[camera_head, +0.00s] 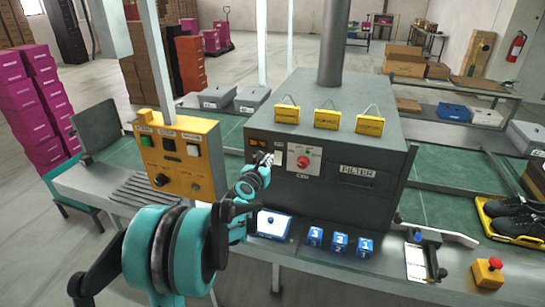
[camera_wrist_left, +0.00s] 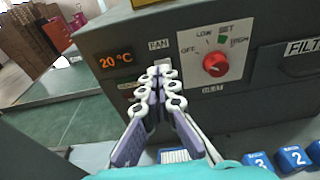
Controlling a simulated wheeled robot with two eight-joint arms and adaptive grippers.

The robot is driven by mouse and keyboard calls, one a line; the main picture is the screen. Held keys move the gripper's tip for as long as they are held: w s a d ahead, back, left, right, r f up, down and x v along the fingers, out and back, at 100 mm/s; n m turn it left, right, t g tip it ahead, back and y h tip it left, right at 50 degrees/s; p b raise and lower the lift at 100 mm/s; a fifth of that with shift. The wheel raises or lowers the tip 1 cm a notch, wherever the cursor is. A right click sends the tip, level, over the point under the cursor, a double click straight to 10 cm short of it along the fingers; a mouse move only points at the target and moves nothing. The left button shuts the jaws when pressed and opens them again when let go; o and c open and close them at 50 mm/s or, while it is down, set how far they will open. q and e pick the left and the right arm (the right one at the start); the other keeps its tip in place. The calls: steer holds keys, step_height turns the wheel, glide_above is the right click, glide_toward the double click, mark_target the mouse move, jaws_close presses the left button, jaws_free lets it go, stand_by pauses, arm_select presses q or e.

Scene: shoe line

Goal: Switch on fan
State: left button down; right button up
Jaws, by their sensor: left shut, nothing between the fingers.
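The grey filter machine (camera_head: 330,130) stands on the bench in the head view. Its front carries a FAN label (camera_wrist_left: 158,45), with a small pale switch (camera_wrist_left: 160,59) just below it in the left wrist view. My left gripper (camera_wrist_left: 160,72) is shut and empty, its fingertips directly in front of the switch and hiding its lower part. I cannot tell whether the fingertips touch the switch or which way it is set. In the head view my left gripper (camera_head: 267,160) is at the machine's front. My right gripper is not in view.
A red knob (camera_wrist_left: 215,64) on a white dial plate and a 20 °C display (camera_wrist_left: 115,61) flank the switch. A yellow control box (camera_head: 180,155) stands left. Blue numbered blocks (camera_head: 340,243) and a white-topped blue box (camera_head: 271,224) lie below the front.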

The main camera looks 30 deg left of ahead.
arm_select(q)
steer(key=s, duration=0.1)
steer(key=s+r, duration=0.2)
steer(key=shift+s+d+p, duration=0.3)
steer(key=shift+d+p, duration=0.1)
steer(key=s+d+m+g+h, duration=0.2)
steer(key=s+d+m, duration=0.3)
steer(key=d+m, duration=0.45)
steer(key=s+d+m+g+h, duration=0.15)
steer(key=s+d+m, duration=0.25)
steer(key=d+m, duration=0.5)
steer(key=s+d+f+m+g, duration=0.2)
steer(key=s+f+m, duration=0.3)
steer(key=s+m, duration=0.5)
steer(key=s+d+f+m+g, duration=0.3)
steer(key=s+d+f+m, duration=0.2)
steer(key=s+m, duration=0.5)
steer(key=shift+s+d, duration=0.2)
steer(key=shift+s, duration=0.25)
